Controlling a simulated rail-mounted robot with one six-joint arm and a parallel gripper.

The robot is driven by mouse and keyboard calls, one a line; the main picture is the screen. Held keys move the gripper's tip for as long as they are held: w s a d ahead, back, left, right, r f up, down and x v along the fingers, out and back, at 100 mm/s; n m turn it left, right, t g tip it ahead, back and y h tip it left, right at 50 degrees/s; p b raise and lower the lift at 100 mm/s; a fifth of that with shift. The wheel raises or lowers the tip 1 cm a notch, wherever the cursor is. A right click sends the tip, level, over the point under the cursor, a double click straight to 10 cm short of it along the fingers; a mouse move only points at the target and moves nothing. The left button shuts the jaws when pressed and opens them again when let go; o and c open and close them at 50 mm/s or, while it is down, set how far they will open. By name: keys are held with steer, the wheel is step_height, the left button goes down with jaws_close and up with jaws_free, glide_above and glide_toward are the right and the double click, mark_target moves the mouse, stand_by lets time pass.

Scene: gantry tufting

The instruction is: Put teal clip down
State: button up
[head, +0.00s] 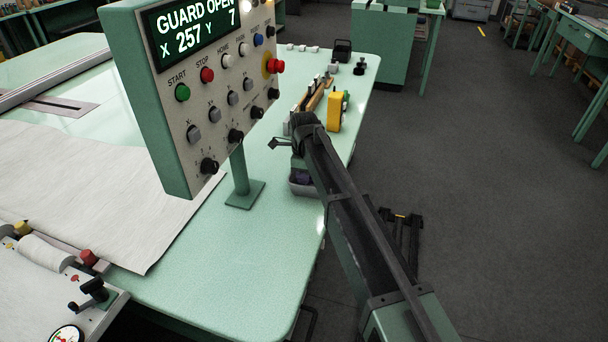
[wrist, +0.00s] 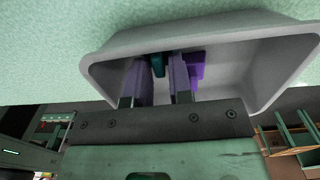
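A grey bin (wrist: 285,75) fills the upper part of the wrist view, and my gripper (wrist: 159,75) reaches into it. The two fingers are parted. A dark teal piece, the teal clip (wrist: 157,66), shows between the fingertips, close to the left finger. I cannot tell whether the fingers press on it or whether it rests on the bin. A purple piece (wrist: 197,66) lies in the bin just right of the right finger. In the head view the bin (head: 301,189) is at the table's right edge, partly hidden by my arm.
A control panel (head: 190,178) on a post stands left of my arm. Behind the bin are a yellow block (head: 334,112) and small black parts (head: 359,68). White cloth (head: 90,185) covers the table's left. Green table top (head: 240,285) is clear in front.

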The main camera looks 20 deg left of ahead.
step_height(320, 180, up, 12)
steer(key=p, duration=1.2)
steer(key=shift+r, duration=0.2)
steer(key=s+d+n, duration=0.4)
steer(key=d, duration=1)
steer(key=s+d+n, duration=0.4)
steer(key=d, duration=1)
steer(key=s+d+n, duration=0.8)
steer(key=s+d, duration=0.5)
steer(key=d, duration=0.4)
steer(key=shift+n, duration=0.3)
